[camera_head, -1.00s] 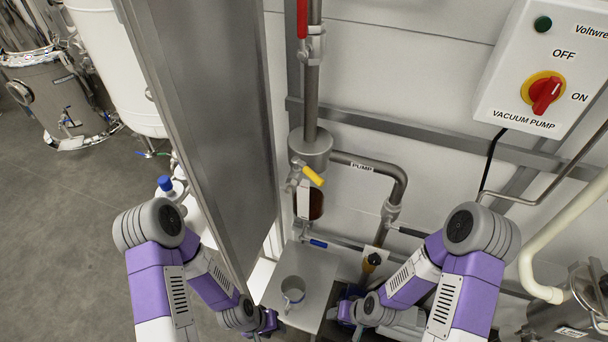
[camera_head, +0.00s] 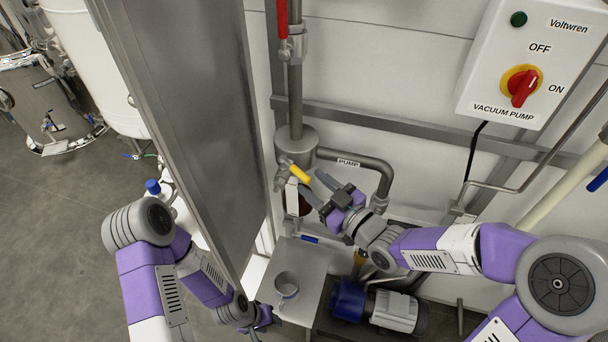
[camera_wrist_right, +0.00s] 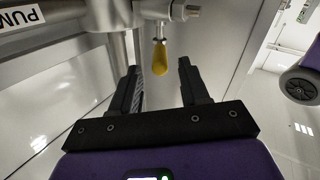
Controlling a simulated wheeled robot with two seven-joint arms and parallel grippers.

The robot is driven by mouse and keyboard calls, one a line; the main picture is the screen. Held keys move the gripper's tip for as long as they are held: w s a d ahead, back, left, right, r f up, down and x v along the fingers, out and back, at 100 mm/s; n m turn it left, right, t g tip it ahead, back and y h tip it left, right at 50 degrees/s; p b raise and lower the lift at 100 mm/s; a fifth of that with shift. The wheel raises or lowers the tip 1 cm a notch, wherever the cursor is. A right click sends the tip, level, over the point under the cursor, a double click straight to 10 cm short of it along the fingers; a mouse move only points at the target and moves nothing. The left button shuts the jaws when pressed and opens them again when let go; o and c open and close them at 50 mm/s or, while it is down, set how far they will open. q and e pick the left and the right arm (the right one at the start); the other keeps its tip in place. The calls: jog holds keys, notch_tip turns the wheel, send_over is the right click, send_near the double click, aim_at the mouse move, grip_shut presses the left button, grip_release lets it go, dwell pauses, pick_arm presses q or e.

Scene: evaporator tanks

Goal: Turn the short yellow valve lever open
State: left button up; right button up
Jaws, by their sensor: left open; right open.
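The short yellow valve lever (camera_head: 299,173) sits on a metal valve at the side of the steel cylinder (camera_head: 296,143) on the vertical pipe. It slants down to the right in the head view. In the right wrist view the yellow lever (camera_wrist_right: 160,58) hangs just beyond and between the fingertips. My right gripper (camera_head: 312,184) is open and empty, close to the lever's right and below; it also shows in the right wrist view (camera_wrist_right: 158,72). No contact with the lever is visible. My left gripper (camera_head: 262,322) is low beside the small metal table; its fingers are hard to make out.
A steel panel (camera_head: 190,110) stands close on the left. A metal cup (camera_head: 286,284) stands on the small table (camera_head: 300,255). A blue lever (camera_head: 310,239) is below the yellow one. The vacuum pump switch box (camera_head: 535,65) is at upper right. A pump motor (camera_head: 395,310) is below.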

aim_at(310, 182)
jog(key=x, duration=0.4)
grip_shut()
dwell(0.4)
